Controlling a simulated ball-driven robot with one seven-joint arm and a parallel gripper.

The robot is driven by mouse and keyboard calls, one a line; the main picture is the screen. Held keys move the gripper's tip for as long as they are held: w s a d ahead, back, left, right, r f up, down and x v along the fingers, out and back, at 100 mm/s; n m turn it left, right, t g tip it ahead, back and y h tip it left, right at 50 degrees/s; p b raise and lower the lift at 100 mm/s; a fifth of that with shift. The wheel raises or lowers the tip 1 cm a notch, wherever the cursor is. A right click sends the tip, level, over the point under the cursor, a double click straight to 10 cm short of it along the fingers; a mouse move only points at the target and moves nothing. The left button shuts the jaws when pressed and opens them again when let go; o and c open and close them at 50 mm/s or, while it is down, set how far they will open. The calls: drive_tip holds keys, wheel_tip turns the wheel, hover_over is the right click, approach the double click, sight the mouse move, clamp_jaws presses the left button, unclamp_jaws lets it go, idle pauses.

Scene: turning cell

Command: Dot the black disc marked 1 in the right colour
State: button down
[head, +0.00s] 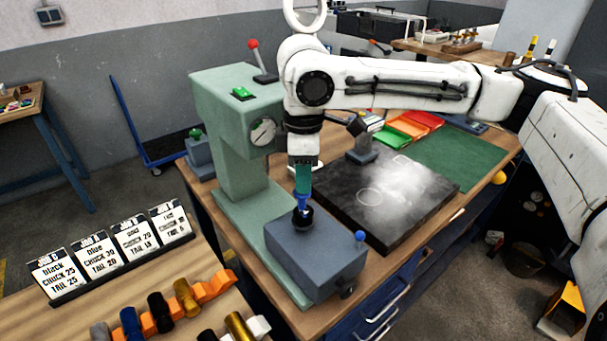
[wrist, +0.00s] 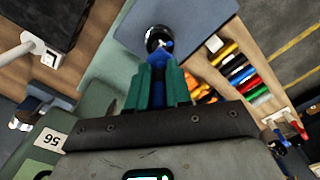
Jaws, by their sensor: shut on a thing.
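My gripper (head: 302,182) has teal fingers and points straight down. It is shut on a blue pen-like tool (head: 301,204), which also shows between the fingers in the wrist view (wrist: 157,92). The tool's lower end is at a small black round piece (head: 303,219) on top of the blue-grey block of the green machine. In the wrist view the black piece (wrist: 153,34) has a shiny top, with blue at its near edge. I cannot tell whether the tip touches it. No number is readable on it.
The green machine (head: 238,150) stands close left of my arm. A black slab (head: 425,205) with white smears lies to the right. Job cards (head: 133,247) naming black and blue stand front left. A rack of coloured cylindrical pieces (head: 185,298) is at the front.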

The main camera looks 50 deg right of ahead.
wheel_tip(320, 180, up, 5)
drive_tip(key=p, duration=0.5)
drive_tip(key=shift+r, duration=1)
drive_tip(key=shift+f, duration=0.1)
